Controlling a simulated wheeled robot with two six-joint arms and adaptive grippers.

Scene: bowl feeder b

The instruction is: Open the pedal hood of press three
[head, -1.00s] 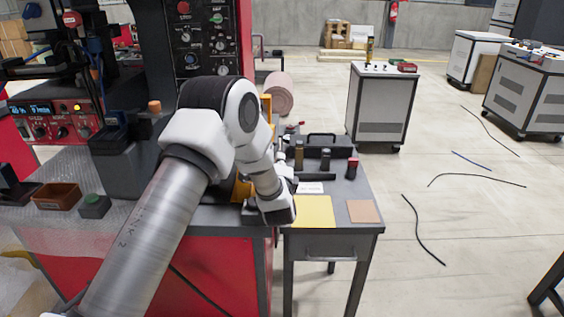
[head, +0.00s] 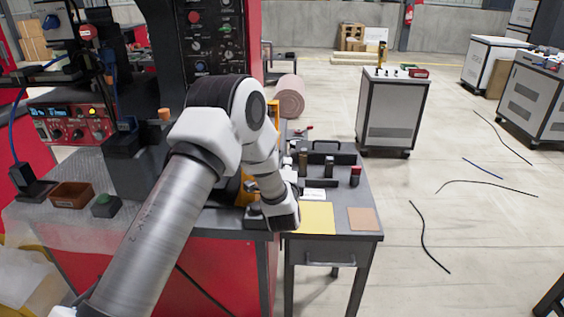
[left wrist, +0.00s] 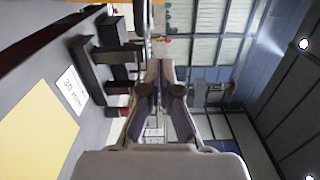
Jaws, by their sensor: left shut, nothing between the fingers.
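The red-and-dark press (head: 222,40), with a control panel of knobs and buttons, stands at the left behind my left arm in the head view. I cannot make out a pedal or its hood in either current view; the foot of the press front is partly hidden by my arm. My left gripper's fingers are hidden behind my wrist in the head view. In the left wrist view my left gripper (left wrist: 160,72) is shut and empty, seen against the side table and the hall beyond. My right gripper is in neither view.
A side table with a drawer (head: 332,251) stands against the red bench front (head: 228,268). It carries a yellow sheet (head: 316,219), a brown pad (head: 363,219) and several small stamps. A white cabinet (head: 391,110) stands beyond. Loose cables (head: 424,235) lie on open floor at right.

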